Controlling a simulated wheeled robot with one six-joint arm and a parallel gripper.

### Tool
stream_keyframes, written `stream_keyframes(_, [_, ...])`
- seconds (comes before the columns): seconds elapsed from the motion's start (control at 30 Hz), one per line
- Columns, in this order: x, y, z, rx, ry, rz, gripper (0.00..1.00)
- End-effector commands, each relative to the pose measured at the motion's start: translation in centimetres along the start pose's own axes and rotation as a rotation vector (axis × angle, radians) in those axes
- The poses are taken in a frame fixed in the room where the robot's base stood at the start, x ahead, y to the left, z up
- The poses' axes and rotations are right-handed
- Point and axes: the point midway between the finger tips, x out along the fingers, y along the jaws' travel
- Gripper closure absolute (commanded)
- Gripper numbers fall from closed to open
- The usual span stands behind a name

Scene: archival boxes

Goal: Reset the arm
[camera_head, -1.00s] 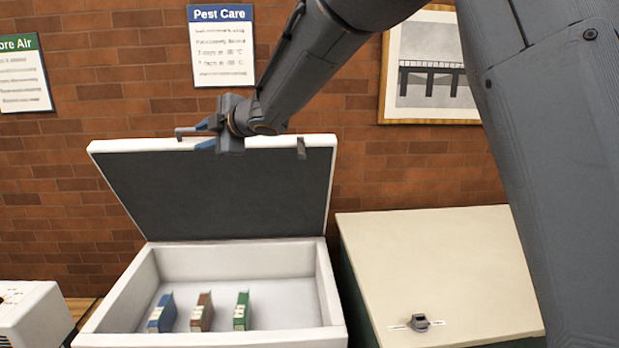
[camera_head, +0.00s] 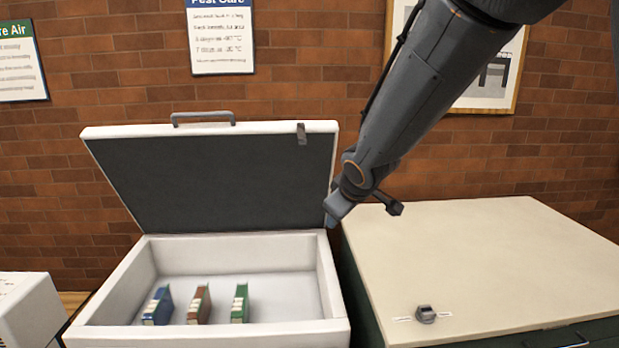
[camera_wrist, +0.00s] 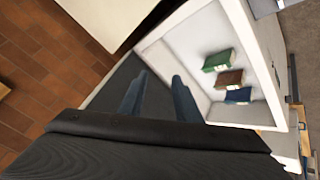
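My gripper (camera_head: 335,214) hangs in the air near the right edge of the raised lid (camera_head: 215,180) of the white box (camera_head: 335,315). In the wrist view its two blue-grey fingers (camera_wrist: 159,95) stand apart with nothing between them, so it is open and empty. The lid is tilted up and back, with a grey handle (camera_head: 203,117) on its top edge. Inside the box stand a blue book (camera_head: 158,306), a red-brown book (camera_head: 200,305) and a green book (camera_head: 240,303). The books also show in the wrist view.
A cream-topped cabinet (camera_head: 490,260) with a small dark knob (camera_head: 426,314) stands to the right of the box. A white appliance (camera_head: 28,310) is at the lower left. A brick wall with posters and a framed picture (camera_head: 490,85) is behind.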

Motion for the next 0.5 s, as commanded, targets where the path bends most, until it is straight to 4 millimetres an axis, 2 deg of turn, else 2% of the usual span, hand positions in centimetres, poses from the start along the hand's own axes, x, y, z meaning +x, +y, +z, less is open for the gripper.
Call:
stream_keyframes(0.03, [0.1, -0.3, 3.7, 0.075, -0.066, -0.005, 0.7])
stream_keyframes(0.1, [-0.3, -1.1, 8.4, 0.192, -0.159, -0.019, 0.7])
stream_keyframes(0.2, [-1.4, -3.1, 15.0, 0.36, -0.291, -0.042, 0.7])
stream_keyframes(0.3, [-2.8, -5.7, 20.4, 0.517, -0.411, -0.068, 0.7])
stream_keyframes(0.4, [-4.2, -8.2, 24.4, 0.645, -0.506, -0.092, 0.7])
stream_keyframes(0.5, [-5.3, -10.0, 26.8, 0.733, -0.569, -0.11, 0.7])
